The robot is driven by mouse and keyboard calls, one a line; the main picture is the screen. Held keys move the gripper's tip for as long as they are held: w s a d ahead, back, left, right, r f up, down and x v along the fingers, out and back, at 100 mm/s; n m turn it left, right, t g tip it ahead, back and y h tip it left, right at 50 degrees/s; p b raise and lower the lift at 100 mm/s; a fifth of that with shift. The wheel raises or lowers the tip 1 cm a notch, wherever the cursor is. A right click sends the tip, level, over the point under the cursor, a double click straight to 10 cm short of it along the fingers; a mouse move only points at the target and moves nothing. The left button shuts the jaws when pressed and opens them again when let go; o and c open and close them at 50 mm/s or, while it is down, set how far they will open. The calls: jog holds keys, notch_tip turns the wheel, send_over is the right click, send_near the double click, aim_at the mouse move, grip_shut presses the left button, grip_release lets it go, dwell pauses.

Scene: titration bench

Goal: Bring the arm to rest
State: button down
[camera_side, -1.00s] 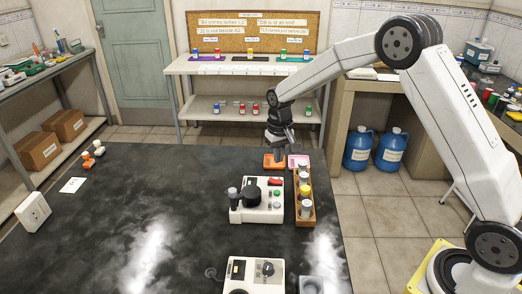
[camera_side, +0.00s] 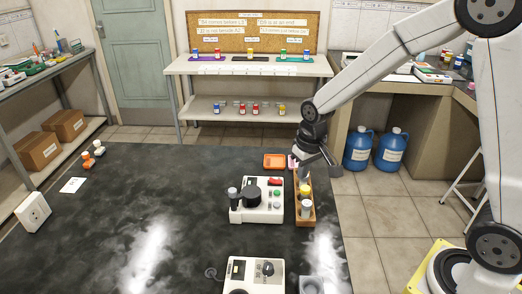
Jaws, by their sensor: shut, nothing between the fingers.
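My gripper (camera_side: 325,172) hangs over the black bench at its right edge, just above and beside the far end of a wooden rack. It is shut and holds nothing. The wooden rack (camera_side: 305,219) holds a few vials, one with a yellow top (camera_side: 304,189). My gripper covers part of the rack's far end and most of a pink tray (camera_side: 291,160).
A white instrument (camera_side: 260,213) with a dark knob stands left of the rack. A second device (camera_side: 254,273) sits at the front. The left of the black bench (camera_side: 120,210) is mostly clear. Two blue jugs (camera_side: 358,150) stand on the floor at right.

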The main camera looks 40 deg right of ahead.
jog(key=s+a+n+t, duration=0.1)
jog(key=s, duration=1.1)
jog(key=shift+a+f, duration=0.25)
dwell(0.4)
